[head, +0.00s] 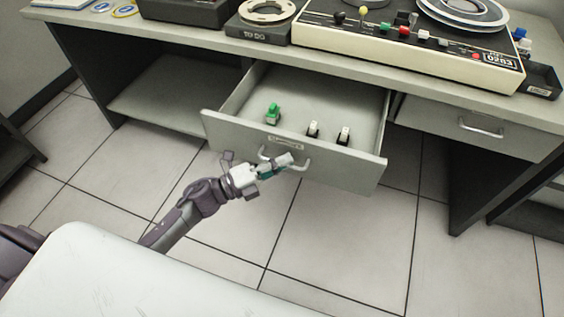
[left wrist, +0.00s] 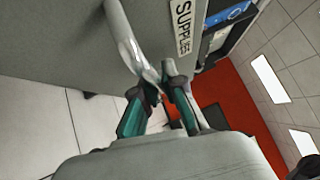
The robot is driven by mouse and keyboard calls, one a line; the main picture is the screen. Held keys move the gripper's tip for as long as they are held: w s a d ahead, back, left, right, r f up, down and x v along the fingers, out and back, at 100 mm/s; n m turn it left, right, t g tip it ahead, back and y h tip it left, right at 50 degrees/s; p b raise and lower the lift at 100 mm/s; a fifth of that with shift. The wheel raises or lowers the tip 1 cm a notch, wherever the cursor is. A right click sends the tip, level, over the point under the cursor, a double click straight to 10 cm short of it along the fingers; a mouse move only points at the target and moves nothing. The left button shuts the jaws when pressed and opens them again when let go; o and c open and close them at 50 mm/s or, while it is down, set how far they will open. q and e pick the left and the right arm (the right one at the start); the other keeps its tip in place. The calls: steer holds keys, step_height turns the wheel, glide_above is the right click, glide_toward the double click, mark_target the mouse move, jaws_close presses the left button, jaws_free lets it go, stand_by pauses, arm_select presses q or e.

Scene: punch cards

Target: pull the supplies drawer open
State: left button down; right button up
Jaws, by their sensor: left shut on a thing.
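The supplies drawer (head: 345,165) stands pulled out from under the desk in the head view, its inside open to view. In it lie a small green item (head: 272,113) and two small white-and-black items (head: 313,129). My left gripper (head: 285,162) is at the drawer's front, shut on the drawer handle (head: 303,164). In the left wrist view the handle (left wrist: 127,40) runs down between the teal-sided fingers (left wrist: 163,85), beside the SUPPLIES label (left wrist: 183,27). My right gripper is in neither view.
A second drawer (head: 478,129) at the right is shut. The desk top (head: 200,38) carries a cream machine with coloured knobs (head: 400,45) and a TO DO tray (head: 262,32). An open shelf (head: 165,105) is left of the drawer. The tiled floor in front is clear.

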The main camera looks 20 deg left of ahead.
arm_select(q)
steer(key=c, duration=1.5)
jaws_free()
steer(key=v, duration=1.2)
steer(key=shift+f, duration=0.1)
steer(key=shift+w, duration=0.1)
